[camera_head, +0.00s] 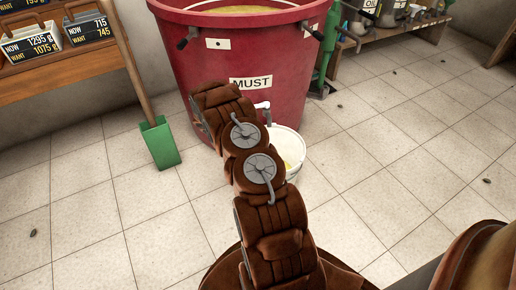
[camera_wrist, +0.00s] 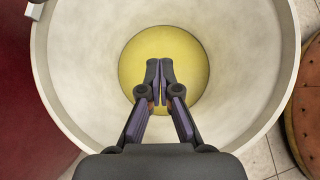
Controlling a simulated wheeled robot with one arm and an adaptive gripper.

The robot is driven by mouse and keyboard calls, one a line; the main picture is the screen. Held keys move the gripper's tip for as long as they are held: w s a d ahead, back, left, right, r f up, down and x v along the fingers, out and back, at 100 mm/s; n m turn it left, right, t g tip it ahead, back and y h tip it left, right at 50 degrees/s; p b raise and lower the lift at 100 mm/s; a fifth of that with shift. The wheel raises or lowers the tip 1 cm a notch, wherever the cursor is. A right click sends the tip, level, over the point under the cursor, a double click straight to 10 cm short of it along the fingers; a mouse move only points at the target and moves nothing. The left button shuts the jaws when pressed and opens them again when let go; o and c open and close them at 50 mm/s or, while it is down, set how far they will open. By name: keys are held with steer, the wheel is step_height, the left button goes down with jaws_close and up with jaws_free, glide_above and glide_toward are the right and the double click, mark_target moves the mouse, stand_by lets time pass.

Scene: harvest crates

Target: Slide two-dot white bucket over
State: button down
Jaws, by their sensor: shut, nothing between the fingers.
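A white bucket (camera_head: 289,142) stands on the tiled floor in front of the red tub, partly hidden behind my arm in the head view. In the wrist view I look down into the white bucket (camera_wrist: 85,85), which has yellow liquid or a yellow bottom (camera_wrist: 190,50) inside. No dots show on the parts of the bucket in view. My gripper (camera_wrist: 160,64) is shut and empty, over or inside the bucket's mouth; its exact height is hard to tell. In the head view my gripper is hidden by my arm.
The large red tub (camera_head: 210,90) labelled MUST has a small tap (camera_head: 262,105) near the bucket. A green scoop or shovel (camera_head: 159,143) stands at the left. Shelves with price-like signs (camera_head: 70,40) are at upper left. The floor at right is mostly clear.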

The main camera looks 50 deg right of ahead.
steer(key=b, duration=0.4)
glide_toward(295, 160)
step_height(295, 160, down, 4)
steer(key=shift+s+d+f+b, duration=0.25)
steer(key=shift+s+d+b, duration=0.35)
steer(key=shift+s+d, duration=0.85)
steer(key=shift+d, duration=0.25)
steer(key=shift+r, duration=0.1)
